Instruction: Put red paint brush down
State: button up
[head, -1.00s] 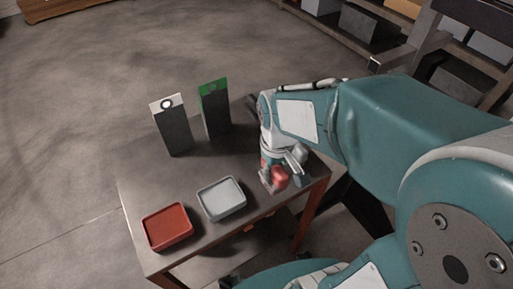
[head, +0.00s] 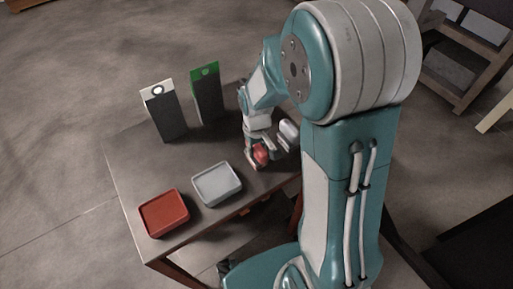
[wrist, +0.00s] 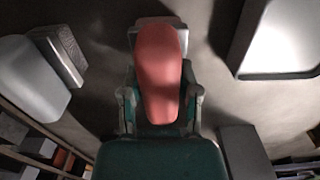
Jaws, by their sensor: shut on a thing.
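My gripper (head: 258,157) is shut on a red, rounded, elongated thing, taken as the red paint brush (head: 261,153). It is over the right part of the dark table (head: 137,172), to the right of the grey tray. In the wrist view the red brush (wrist: 160,65) lies lengthwise between the fingers (wrist: 160,108), and no bristles show. Whether it touches the table cannot be told. A red tray (head: 163,213) and a grey tray (head: 217,184) sit at the table's front left. The wrist view shows a pale tray (wrist: 282,35) at the right.
Two dark upright blocks, one white-topped (head: 166,118) and one green-topped (head: 206,95), stand at the table's back. A pale rounded thing (head: 288,132) is just right of my gripper. The table between the blocks and trays is clear.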

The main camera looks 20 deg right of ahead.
jog(key=shift+f, duration=0.15)
jog(key=o, duration=1)
notch_tip(320, 180, up, 11)
jog(key=shift+f, duration=0.1)
jog(key=s+r+m+t, duration=0.3)
jog(key=s+r+t, duration=0.2)
jog(key=s+r, duration=0.6)
jog(key=s, duration=0.4)
jog(key=shift+s+r+t, duration=0.2)
jog(key=shift+r+t, duration=0.05)
jog(key=shift+t, duration=0.05)
